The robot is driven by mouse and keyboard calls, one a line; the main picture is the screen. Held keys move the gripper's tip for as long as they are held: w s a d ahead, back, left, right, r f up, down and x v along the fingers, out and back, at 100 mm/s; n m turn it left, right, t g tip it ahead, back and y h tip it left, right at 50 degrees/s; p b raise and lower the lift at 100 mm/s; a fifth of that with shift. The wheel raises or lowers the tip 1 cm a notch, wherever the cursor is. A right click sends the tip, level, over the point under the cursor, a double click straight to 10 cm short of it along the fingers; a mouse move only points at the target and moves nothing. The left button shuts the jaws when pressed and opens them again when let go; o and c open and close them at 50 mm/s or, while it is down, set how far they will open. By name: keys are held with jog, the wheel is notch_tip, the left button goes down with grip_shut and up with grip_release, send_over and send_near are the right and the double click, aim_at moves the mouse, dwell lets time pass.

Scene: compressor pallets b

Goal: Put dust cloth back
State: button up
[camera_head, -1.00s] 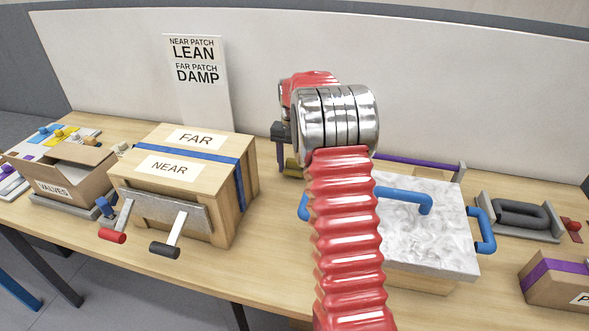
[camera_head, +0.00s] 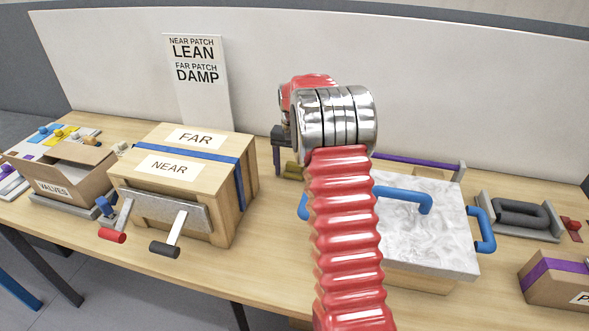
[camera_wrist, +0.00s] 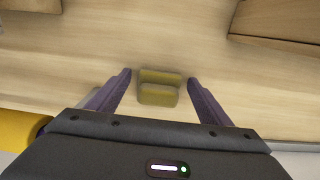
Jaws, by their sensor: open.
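A folded, olive-yellow piece (camera_wrist: 158,88), which looks like the dust cloth, lies on the wooden bench in the wrist view. It shows as two ridges with a darker gap between them. My gripper (camera_wrist: 158,77) is open, with one purple finger on each side of the cloth in the picture. Neither finger appears to touch it. I cannot tell how high the fingertips are above the bench. In the head view, a small part of the yellow piece (camera_head: 293,170) shows beside my arm, which hides much of the area.
A wooden box (camera_head: 228,190) marked FAR and NEAR, with crank handles, stands to the left. A VALVES carton (camera_head: 50,185) is farther left. A marble-like slab (camera_head: 440,245) with blue handles is right of my arm. A white panel (camera_head: 420,80) closes the back.

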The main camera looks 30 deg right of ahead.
aim_at(293, 174)
jog(key=shift+r, duration=0.1)
notch_tip(293, 174, up, 12)
dwell(0.5)
dwell(0.6)
